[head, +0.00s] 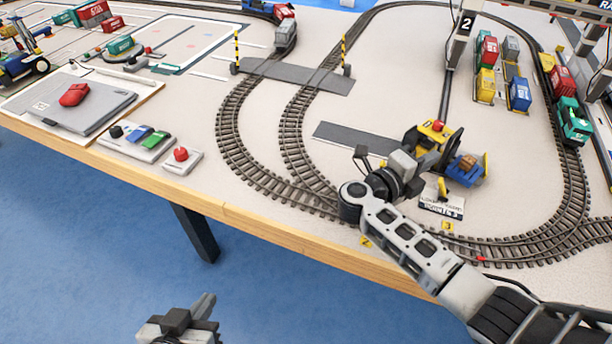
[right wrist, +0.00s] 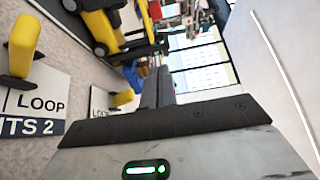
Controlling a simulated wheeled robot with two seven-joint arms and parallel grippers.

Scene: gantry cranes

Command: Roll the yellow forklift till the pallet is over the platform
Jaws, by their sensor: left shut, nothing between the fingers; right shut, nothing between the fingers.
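The yellow forklift (head: 424,134) stands inside the right track loop, with a red piece on top and a dark mast on its right side. A small brown load (head: 468,161), perhaps the pallet's, shows right of the mast at a blue platform (head: 461,175); the exact overlap is unclear. My right gripper (head: 411,160) is shut and empty beside the forklift, partly covering it. In the right wrist view its closed fingers (right wrist: 158,86) point toward the forklift (right wrist: 105,32); contact is unclear. My left gripper (head: 205,305) is shut and empty, off the table over the blue floor.
Curved tracks (head: 232,135) surround the area. A sign plate (head: 441,205) and a yellow post (head: 443,188) stand just in front of the forklift. A grey strip (head: 355,138) lies left of it. A crane leg (head: 455,52) and containers (head: 486,84) stand behind.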

